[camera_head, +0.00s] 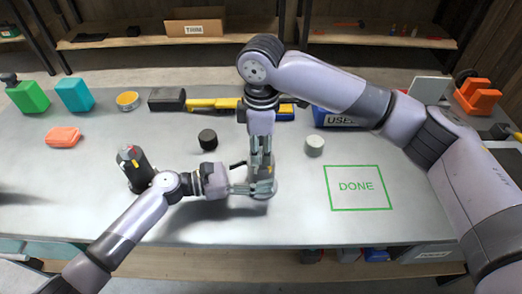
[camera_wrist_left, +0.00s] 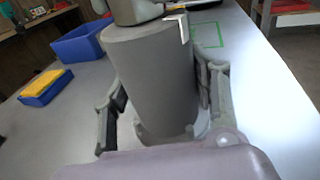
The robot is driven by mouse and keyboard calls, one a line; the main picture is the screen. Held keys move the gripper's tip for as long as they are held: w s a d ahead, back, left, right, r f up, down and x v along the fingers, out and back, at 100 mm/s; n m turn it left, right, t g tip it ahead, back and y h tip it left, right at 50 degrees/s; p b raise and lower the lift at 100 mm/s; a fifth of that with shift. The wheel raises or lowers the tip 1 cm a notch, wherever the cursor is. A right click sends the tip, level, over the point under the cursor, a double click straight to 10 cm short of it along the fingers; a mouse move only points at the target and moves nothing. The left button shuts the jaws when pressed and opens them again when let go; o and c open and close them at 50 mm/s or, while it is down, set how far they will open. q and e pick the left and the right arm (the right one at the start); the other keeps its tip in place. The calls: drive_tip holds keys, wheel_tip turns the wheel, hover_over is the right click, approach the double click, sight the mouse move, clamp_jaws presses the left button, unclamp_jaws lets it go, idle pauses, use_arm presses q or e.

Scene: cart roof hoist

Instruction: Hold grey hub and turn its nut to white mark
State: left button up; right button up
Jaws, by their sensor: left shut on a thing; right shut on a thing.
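The grey hub (camera_head: 265,190) stands upright on the table in the middle of the head view. It fills the middle of the left wrist view (camera_wrist_left: 152,75), with a white mark (camera_wrist_left: 184,28) on its upper edge. My left gripper (camera_head: 250,188) is shut on the hub from the left, one finger on each side in the left wrist view (camera_wrist_left: 158,98). My right gripper (camera_head: 261,165) points down from above and is shut at the hub's top. A grey nut (camera_wrist_left: 135,9) sits there, cut off by the left wrist view's top edge and mostly hidden in the head view.
A dark hub (camera_head: 135,168) stands left, near my left arm. A black cap (camera_head: 208,139) and a white cap (camera_head: 314,146) lie behind. The green DONE square (camera_head: 357,187) is empty. A blue USED bin (camera_head: 333,119), yellow tool (camera_head: 215,104) and blocks line the back.

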drive_tip(key=shift+m, duration=1.1)
drive_tip(key=shift+m, duration=1.2)
drive_tip(key=shift+m, duration=1.1)
